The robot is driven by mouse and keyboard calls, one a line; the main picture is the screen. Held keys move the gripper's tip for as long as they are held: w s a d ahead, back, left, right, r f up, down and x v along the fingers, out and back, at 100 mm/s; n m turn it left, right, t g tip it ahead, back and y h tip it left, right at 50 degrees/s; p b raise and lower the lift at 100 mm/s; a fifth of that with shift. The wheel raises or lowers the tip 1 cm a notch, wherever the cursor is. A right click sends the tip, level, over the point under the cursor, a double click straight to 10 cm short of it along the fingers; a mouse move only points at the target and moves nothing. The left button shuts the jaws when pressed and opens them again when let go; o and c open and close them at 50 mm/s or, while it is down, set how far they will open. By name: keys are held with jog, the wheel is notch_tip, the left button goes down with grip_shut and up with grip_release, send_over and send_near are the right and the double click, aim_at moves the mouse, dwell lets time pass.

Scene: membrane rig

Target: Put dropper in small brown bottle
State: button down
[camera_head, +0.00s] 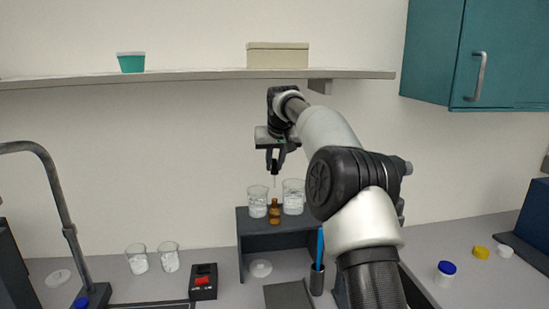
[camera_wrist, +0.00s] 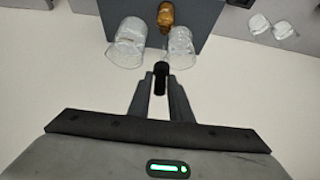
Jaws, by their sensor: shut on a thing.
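My gripper (camera_head: 275,163) is shut on the dropper, with its black top between the fingers. In the head view the dropper's thin pale tip (camera_head: 275,181) points down above the small brown bottle (camera_head: 275,211). The bottle stands upright on the dark raised stand (camera_head: 246,227), and a gap shows between tip and bottle. In the wrist view the dropper's black top (camera_wrist: 160,78) sits between the fingertips (camera_wrist: 160,92). The brown bottle (camera_wrist: 165,15) shows beyond it at the top of the picture. Whether the tip is exactly over the bottle's mouth is hard to tell.
One glass beaker (camera_head: 257,204) stands left of the bottle and another (camera_head: 292,199) right of it, both close. A shelf (camera_head: 200,76) runs above my gripper. A cup with a blue stick (camera_head: 318,280) stands in front of the stand. Two beakers (camera_head: 137,260) are at left.

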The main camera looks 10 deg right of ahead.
aim_at(275, 171)
jog(key=shift+f+b, duration=0.5)
jog(key=shift+f, duration=1.35)
jog(key=shift+f+b, duration=1.8)
jog(key=shift+f, duration=0.9)
jog(key=shift+f, duration=0.2)
jog(key=c, duration=1.5)
grip_release()
jog(key=shift+c, duration=0.2)
jog(key=shift+r, duration=0.15)
jog(key=v, duration=1.7)
jog(key=shift+b, duration=0.4)
jog(key=shift+r, duration=0.1)
